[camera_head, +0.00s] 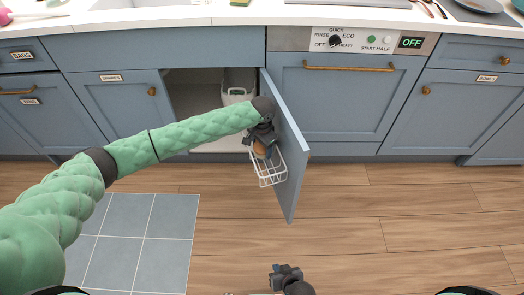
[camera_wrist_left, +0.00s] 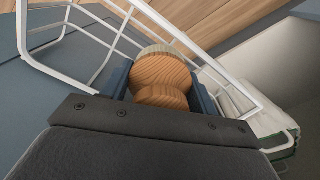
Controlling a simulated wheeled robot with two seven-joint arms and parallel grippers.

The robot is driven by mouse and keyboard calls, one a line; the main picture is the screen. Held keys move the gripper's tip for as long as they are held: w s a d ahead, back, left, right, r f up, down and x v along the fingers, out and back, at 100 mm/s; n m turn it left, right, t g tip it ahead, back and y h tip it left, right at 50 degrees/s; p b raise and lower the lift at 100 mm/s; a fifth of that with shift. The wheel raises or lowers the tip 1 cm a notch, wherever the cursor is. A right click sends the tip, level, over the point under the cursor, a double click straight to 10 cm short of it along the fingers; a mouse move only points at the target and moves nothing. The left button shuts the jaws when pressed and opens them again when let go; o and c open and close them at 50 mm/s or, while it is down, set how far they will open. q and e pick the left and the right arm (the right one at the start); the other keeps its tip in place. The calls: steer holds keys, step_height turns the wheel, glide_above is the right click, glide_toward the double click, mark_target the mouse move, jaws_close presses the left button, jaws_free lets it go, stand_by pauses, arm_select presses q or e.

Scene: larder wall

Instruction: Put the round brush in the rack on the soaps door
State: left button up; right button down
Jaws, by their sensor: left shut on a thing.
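The round brush (camera_wrist_left: 162,72), with a turned wooden body and a pale far rim, is between the fingers of my left gripper (camera_wrist_left: 160,92). In the head view the brush (camera_head: 260,151) shows as a tan spot under my left gripper (camera_head: 263,143). The white wire rack (camera_head: 272,176) is on the inner face of the open cabinet door (camera_head: 289,160). The brush is at the rack's opening, with rack wires (camera_wrist_left: 110,24) around it; whether it touches the rack floor is hidden. My right gripper (camera_head: 286,272) is low in the middle, away from the rack; its jaws are unclear.
The open cabinet holds a white container (camera_head: 237,94). A white and green item (camera_wrist_left: 262,122) shows at right in the wrist view. Closed drawers and the dishwasher (camera_head: 335,90) flank the door. The wooden floor (camera_head: 400,215) is clear; grey tiles (camera_head: 140,240) lie at left.

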arm_select(q)
steer(key=shift+f, duration=1.1)
steer(key=shift+f, duration=0.1)
steer(key=o, duration=1)
step_height(320, 180, up, 12)
steer(key=shift+r+p, duration=0.1)
steer(key=shift+p, duration=0.4)
